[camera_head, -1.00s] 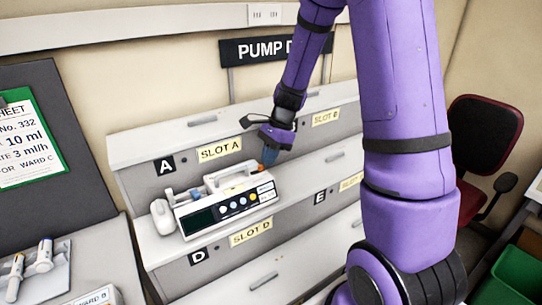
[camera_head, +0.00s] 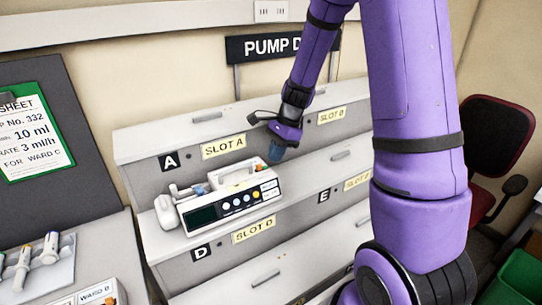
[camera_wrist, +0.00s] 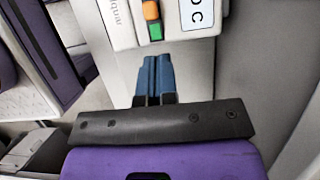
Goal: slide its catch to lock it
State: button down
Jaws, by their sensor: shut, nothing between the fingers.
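The white infusion pump (camera_head: 228,208) sits on the middle ledge, above the SLOT D label (camera_head: 254,229). Its dark screen and several buttons face front. A small orange catch (camera_head: 260,168) is at the pump's top right end. In the wrist view the orange catch (camera_wrist: 151,10) lies beside a green patch (camera_wrist: 155,32) on the pump's end. My gripper (camera_head: 276,154) is at the pump's right end, close to the catch. In the wrist view its blue fingers (camera_wrist: 157,62) are together and empty, pointing at the pump just short of the green patch. I cannot tell whether they touch the pump.
The SLOT A ledge (camera_head: 205,130) rises behind the pump. The ledge to its right, by the E label (camera_head: 324,196), is clear. A tray with syringes (camera_head: 45,262) and a clipboard sheet (camera_head: 32,137) are at left. A red chair (camera_head: 495,135) stands at right.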

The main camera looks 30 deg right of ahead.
jog(key=v, duration=1)
jog(key=shift+d, duration=0.3)
jog(key=s+a+r+n+t+h, duration=0.1)
jog(key=s+a+r+n, duration=0.2)
jog(key=s+n, duration=0.3)
jog(key=s+a+r+n+t+h, duration=0.2)
jog(key=s+r+n, duration=0.4)
jog(key=s, duration=0.4)
jog(key=s+a+r+n+t+h, duration=0.1)
jog(key=s+a+r+n, duration=0.3)
jog(key=s, duration=0.4)
jog(key=shift+s+a+r+n+t, duration=0.2)
jog(key=shift+a+n+t, duration=0.35)
jog(key=shift+n, duration=0.45)
